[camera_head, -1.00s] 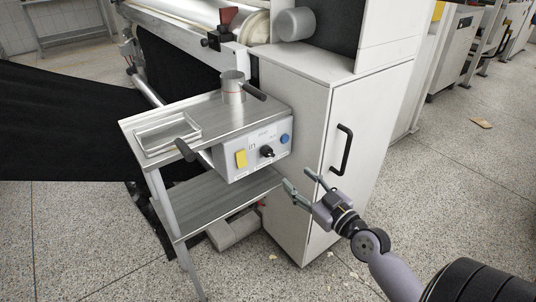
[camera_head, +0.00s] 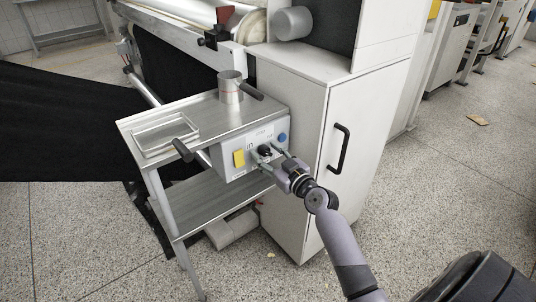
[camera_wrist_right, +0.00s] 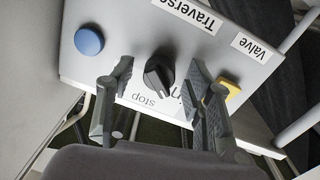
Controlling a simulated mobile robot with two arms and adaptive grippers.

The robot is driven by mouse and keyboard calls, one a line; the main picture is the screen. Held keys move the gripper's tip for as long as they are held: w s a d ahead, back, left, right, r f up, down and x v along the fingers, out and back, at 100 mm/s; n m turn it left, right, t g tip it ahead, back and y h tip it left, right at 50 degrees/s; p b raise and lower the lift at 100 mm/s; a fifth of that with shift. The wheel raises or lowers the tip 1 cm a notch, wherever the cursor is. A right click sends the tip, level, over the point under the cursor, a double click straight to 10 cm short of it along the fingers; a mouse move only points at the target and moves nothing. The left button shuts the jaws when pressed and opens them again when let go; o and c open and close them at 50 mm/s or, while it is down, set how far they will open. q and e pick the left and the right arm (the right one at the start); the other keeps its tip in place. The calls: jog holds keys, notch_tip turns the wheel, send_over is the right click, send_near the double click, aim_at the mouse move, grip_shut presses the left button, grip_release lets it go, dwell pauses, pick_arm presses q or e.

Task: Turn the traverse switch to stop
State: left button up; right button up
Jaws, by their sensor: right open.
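The traverse switch is a black rotary knob (camera_head: 264,151) on the front of a grey control box (camera_head: 228,172). In the right wrist view the black knob (camera_wrist_right: 158,73) sits between my two open fingers, with a "Traverse" label and the word "stop" printed near it. The knob's pointer is tilted, not clearly at the "stop" word. My right gripper (camera_head: 268,160) is open, with its fingertips at the box front on either side of the knob; it also shows in the right wrist view (camera_wrist_right: 160,85). I cannot tell if the fingers touch the knob. My left gripper is out of view.
A blue button (camera_head: 282,138) and a yellow switch (camera_head: 239,158) flank the knob. A metal cup (camera_head: 231,88) stands on the cart's top (camera_head: 200,118). A white cabinet (camera_head: 310,150) with a black handle (camera_head: 341,149) is close on the right.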

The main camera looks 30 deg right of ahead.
jog(key=shift+c, duration=0.5)
grip_shut()
